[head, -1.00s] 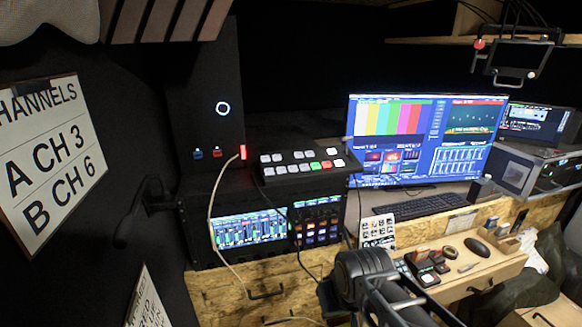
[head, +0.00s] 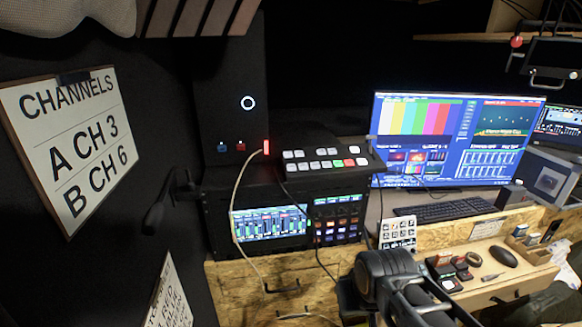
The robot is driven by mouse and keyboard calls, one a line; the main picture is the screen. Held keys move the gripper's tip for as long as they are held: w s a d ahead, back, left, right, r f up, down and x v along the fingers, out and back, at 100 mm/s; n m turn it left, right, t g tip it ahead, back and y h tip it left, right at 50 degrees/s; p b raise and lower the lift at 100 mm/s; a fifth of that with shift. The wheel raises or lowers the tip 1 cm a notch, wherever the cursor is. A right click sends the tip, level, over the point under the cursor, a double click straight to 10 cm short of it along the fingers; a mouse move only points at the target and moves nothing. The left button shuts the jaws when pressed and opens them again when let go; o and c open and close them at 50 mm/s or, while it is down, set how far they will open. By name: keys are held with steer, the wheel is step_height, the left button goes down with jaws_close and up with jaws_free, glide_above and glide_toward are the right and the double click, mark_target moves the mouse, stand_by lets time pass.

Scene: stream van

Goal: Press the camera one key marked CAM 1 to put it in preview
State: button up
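The switcher panel (head: 327,160) is a black sloped box on top of the equipment rack, left of the monitor. It has two rows of small keys, mostly whitish. The key labels are too small to read, so I cannot tell which key is CAM 1. Part of my black arm shows at the bottom centre, in front of and below the panel and apart from it. I cannot make out my gripper's fingertips.
A monitor (head: 450,140) with colour bars and a keyboard (head: 445,208) stand right of the panel. Below is the rack (head: 215,225) with two lit screens. A white keypad card (head: 397,233) and a wooden tray of small items (head: 490,285) are near my arm. A cable hangs beside the panel.

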jaws_close()
stand_by(1.4)
